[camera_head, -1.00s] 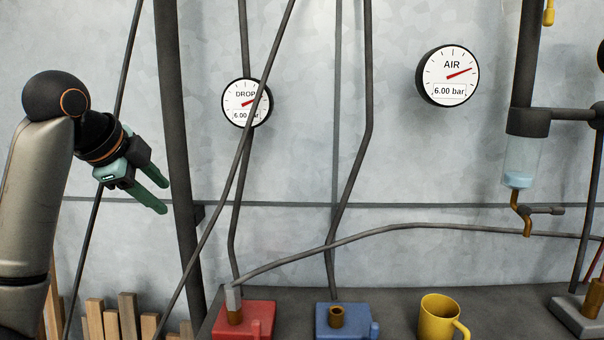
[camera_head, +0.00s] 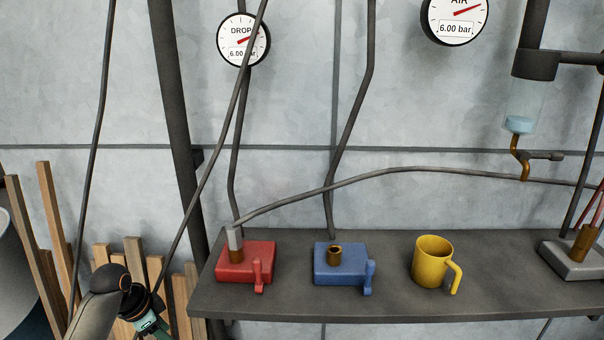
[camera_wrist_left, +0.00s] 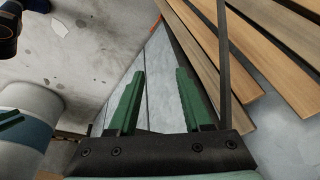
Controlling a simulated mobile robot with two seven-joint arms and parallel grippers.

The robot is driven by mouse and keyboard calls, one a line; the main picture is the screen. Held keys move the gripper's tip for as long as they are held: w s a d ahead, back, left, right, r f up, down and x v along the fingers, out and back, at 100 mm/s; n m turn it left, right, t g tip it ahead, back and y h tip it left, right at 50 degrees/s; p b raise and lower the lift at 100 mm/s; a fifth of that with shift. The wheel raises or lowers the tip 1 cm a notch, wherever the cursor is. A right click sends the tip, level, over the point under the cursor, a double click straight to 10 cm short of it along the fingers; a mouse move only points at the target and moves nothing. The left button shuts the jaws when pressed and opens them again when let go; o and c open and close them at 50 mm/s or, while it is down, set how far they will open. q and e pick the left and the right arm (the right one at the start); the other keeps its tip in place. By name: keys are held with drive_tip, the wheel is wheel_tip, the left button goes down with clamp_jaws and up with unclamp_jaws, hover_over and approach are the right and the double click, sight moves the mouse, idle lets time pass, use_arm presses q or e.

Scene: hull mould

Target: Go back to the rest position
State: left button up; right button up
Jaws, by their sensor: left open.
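My left gripper (camera_wrist_left: 160,102) shows in the left wrist view with its two green fingers apart and nothing between them. In the head view my left arm is low at the bottom left, in front of the wooden planks. Only the green and black body of the gripper shows there, and its fingertips are cut off by the lower edge.
A grey shelf (camera_head: 400,304) holds a red block (camera_head: 236,264), a blue block (camera_head: 340,262), a yellow mug (camera_head: 430,262) and a grey block (camera_head: 572,262). Wooden planks (camera_head: 48,225) lean at the left. Dark pipes and a hose run along the wall.

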use_arm(q)
drive_tip(key=w+a+r+n+t+y, duration=0.2)
drive_tip(key=w+a+r+n+t, duration=0.15)
drive_tip(key=w+r+t, duration=0.45)
drive_tip(key=w+a+r+n+t+y, duration=0.2)
drive_tip(key=w+r+n+t, duration=0.3)
drive_tip(key=w+r, duration=0.4)
drive_tip(key=s+d+f+m+g+h, duration=0.1)
drive_tip(key=s+d+f+h, duration=0.1)
drive_tip(key=s+d+f, duration=0.6)
drive_tip(key=s+d+f+m+g+h, duration=0.1)
drive_tip(key=s+d+f+g, duration=0.15)
drive_tip(key=s+f, duration=1)
drive_tip(key=s+d+f+g, duration=0.1)
drive_tip(key=s+d+f, duration=0.1)
drive_tip(key=s, duration=0.5)
drive_tip(key=s+d+f+n+g+h, duration=0.1)
drive_tip(key=s+d+f, duration=0.2)
drive_tip(key=s, duration=0.4)
drive_tip(key=s+d+f+g, duration=0.1)
drive_tip(key=s+d+f, duration=0.2)
drive_tip(key=s+f, duration=0.2)
drive_tip(key=s, duration=0.3)
drive_tip(key=shift+d+h, duration=0.25)
drive_tip(key=shift+h, duration=0.15)
drive_tip(key=shift+f+n, duration=0.1)
drive_tip(key=shift+n, duration=0.15)
